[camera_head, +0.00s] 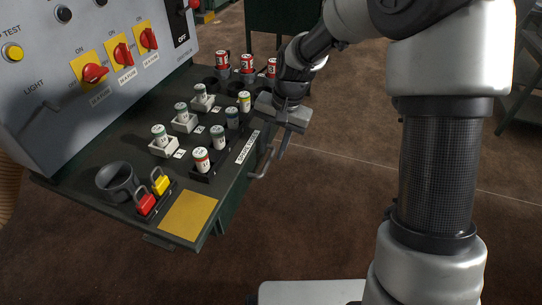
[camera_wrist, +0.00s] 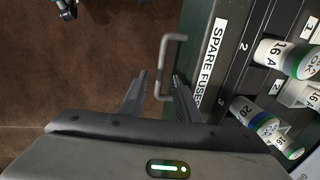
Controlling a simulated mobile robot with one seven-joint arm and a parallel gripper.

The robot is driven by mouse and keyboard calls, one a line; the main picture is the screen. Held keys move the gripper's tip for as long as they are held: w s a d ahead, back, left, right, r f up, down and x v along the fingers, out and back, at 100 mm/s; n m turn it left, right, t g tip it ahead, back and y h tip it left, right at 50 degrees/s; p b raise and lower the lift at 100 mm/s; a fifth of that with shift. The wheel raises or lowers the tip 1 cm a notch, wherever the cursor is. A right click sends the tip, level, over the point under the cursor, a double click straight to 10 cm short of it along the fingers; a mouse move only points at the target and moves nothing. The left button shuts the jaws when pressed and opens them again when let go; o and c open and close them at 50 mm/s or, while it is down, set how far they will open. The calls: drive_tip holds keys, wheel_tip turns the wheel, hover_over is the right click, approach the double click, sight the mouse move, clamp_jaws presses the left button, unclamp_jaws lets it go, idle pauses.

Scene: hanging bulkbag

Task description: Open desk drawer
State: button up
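The dark green desk (camera_head: 125,215) has a metal bar handle (camera_head: 262,163) on its right-hand front side, below the "SPARE FUSES" label (camera_head: 247,147). The handle also shows in the wrist view (camera_wrist: 166,67), beside the green front (camera_wrist: 195,25). The drawer's edges are hard to make out; it looks closed. My gripper (camera_head: 283,143) is just off the desk's front edge, near the handle. In the wrist view its two dark fingers (camera_wrist: 160,80) are apart, with the handle's bar between them in the picture. I cannot tell whether they touch it.
Fuses in white holders (camera_head: 184,122) and red cans (camera_head: 247,64) stand on the desk top. A grey cup (camera_head: 116,181), red and yellow padlocks (camera_head: 152,193) and a yellow plate (camera_head: 188,215) are near its corner. A switch panel (camera_head: 90,75) rises behind. The brown floor (camera_head: 330,210) in front is clear.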

drive_tip(key=shift+w+a+f, duration=0.1)
drive_tip(key=shift+a+f, duration=0.05)
drive_tip(key=shift+f, duration=0.55)
drive_tip(key=shift+a+f, duration=0.1)
drive_tip(key=shift+f, duration=0.6)
drive_tip(key=shift+c, duration=0.4)
clamp_jaws()
